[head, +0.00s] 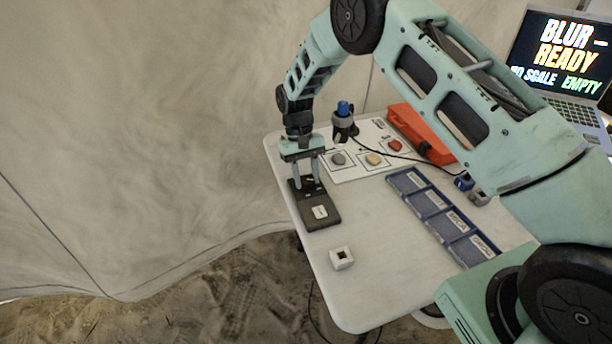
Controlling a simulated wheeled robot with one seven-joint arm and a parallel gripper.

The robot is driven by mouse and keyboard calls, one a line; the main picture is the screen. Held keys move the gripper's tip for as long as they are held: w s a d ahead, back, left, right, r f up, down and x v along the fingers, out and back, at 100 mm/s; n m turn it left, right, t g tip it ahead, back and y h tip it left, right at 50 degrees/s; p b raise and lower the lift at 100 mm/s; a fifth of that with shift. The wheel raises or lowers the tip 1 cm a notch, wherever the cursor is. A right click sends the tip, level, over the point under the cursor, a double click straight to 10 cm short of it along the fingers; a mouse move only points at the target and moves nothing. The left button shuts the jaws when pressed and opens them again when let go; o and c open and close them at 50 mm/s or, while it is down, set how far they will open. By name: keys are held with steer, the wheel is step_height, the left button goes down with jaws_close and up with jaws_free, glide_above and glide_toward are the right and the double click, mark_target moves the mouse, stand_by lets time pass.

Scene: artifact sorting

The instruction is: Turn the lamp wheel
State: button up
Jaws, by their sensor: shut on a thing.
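A flat black stand (326,222) with a small white square (320,212) on its front part lies at the table's left edge. My gripper (309,184) points down over the back end of this stand. Its two pale fingers are shut on a small dark part there, which looks like the lamp wheel. The fingers hide much of it, and its shape and turn angle are too small to tell. A black upright device with a blue top (343,108) stands just behind, to the right of my gripper.
A white panel (350,174) carries grey, tan and red pieces. A blue tray (407,183) with labelled compartments lies at right, and an orange-red case (420,135) behind. A small white block (342,258) sits near the front. A laptop (560,55) reads "BLUR – READY". The table's front middle is clear.

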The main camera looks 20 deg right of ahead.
steer(key=shift+m, duration=0.3)
stand_by(0.4)
steer(key=o, duration=1)
steer(key=b+v, duration=0.1)
steer(key=v, duration=1.6)
steer(key=shift+d+r+b, duration=0.2)
steer(key=shift+r+b, duration=0.05)
steer(key=shift+b, duration=0.05)
